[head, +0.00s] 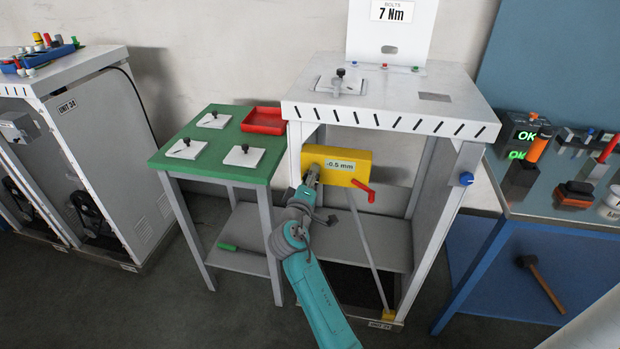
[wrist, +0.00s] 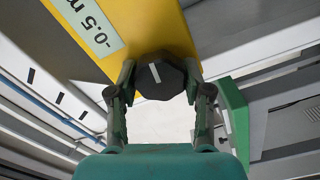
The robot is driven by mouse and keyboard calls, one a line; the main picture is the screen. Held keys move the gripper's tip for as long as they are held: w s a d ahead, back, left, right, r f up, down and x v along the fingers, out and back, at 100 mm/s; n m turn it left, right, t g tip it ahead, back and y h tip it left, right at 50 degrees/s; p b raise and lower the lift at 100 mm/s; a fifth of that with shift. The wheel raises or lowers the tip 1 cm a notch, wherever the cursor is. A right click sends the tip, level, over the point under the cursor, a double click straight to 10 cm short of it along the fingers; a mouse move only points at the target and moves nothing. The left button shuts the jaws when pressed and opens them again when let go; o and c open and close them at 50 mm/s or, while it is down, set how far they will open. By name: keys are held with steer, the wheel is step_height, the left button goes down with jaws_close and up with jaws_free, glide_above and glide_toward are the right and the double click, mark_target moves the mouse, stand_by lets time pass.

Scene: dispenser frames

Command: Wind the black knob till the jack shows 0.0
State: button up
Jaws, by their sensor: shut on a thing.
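The jack (head: 352,158) is a yellow box under the top of the white frame, with a red lever (head: 364,190) at its right. Its display (head: 341,166) reads -0.5 mm; in the wrist view the reading (wrist: 92,25) is partly cut off. The black knob (wrist: 160,80), faceted with a white line mark, sits on the yellow body (wrist: 150,25). My gripper (wrist: 160,83) is shut on the knob, one finger on each side. In the head view my gripper (head: 312,175) hides the knob at the jack's left end.
A green table (head: 210,150) with white plates and a red tray (head: 264,121) stands left of the frame. The frame's grey legs (head: 437,220) flank the jack. A bench with tools and an OK display (head: 524,135) is at the right.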

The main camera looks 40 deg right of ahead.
steer(key=shift+f+n, duration=0.1)
steer(key=shift+n, duration=1.6)
steer(key=o, duration=1.2)
steer(key=shift+c, duration=0.2)
steer(key=shift+a, duration=0.1)
steer(key=v, duration=1.2)
